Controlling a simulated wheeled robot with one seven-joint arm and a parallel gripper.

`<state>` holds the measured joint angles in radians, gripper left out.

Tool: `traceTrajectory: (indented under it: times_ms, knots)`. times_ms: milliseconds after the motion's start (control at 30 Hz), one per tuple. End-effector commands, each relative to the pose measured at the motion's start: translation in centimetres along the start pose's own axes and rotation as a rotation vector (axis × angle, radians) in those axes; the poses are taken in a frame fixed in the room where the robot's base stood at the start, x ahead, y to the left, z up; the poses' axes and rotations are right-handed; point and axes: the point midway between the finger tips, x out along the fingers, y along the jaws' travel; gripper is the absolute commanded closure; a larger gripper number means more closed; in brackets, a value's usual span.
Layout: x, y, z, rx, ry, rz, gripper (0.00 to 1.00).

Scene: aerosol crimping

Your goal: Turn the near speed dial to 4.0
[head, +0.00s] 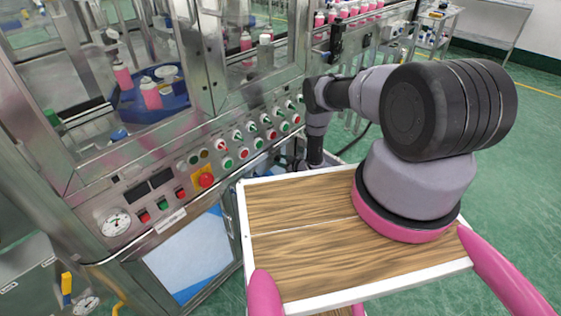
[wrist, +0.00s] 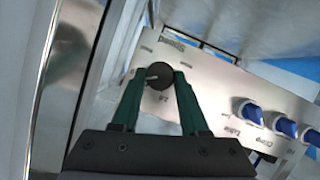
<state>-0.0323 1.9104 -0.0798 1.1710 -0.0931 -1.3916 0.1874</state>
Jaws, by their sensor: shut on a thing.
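In the wrist view, a small round black dial (wrist: 160,80) with a pale pointer line sits on a brushed metal panel (wrist: 205,85). My gripper (wrist: 157,75) has its two dark green fingers closed on opposite sides of the dial. The pale line points to the left in the wrist view. Small markings are printed around the dial, but they are too blurred and tilted to read surely. In the head view, my arm reaches down to the machine's front, and the gripper and dial there are hidden or too small to make out.
Several blue knobs (wrist: 248,112) stand to the right on the same panel. A metal post (wrist: 58,80) runs close on the left in the wrist view. In the head view, the machine's button panel (head: 225,150) has a red emergency stop (head: 206,180). My wood-topped base lies in front.

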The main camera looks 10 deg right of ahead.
Motion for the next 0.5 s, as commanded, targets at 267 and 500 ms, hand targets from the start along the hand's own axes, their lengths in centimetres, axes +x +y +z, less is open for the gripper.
traceTrajectory:
  times_ms: [267, 500]
  knots:
    - [-0.05, 0.01, 0.07, -0.001, -0.001, 0.001, 0.26]
    - [-0.03, 0.01, 0.04, -0.001, -0.001, 0.001, 0.26]
